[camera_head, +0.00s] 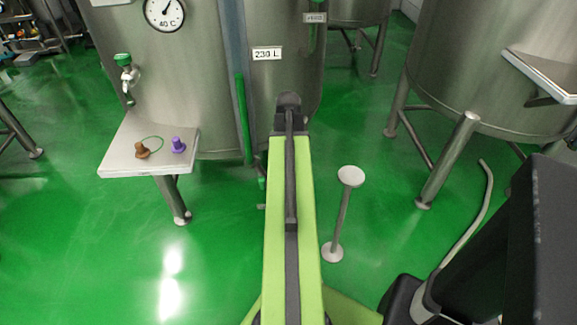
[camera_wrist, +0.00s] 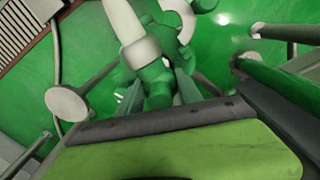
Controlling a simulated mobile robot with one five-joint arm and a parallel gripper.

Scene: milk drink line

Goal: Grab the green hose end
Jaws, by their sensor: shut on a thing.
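In the wrist view, the green hose end (camera_wrist: 157,80) sits between the two fingers of my gripper (camera_wrist: 158,92). My gripper is shut on it. A pale collar and a light tube (camera_wrist: 124,20) adjoin the green part and run up out of the picture. In the head view, my arm reaches forward to the foot of the middle tank (camera_head: 195,65) and hides my gripper and the hose end.
A post with a round top (camera_head: 350,176) stands right of my arm; its disc also shows in the wrist view (camera_wrist: 68,103). A shelf (camera_head: 115,160) with brown and purple pieces juts out at left. A legged tank (camera_head: 480,70) stands right. Green floor is clear at left.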

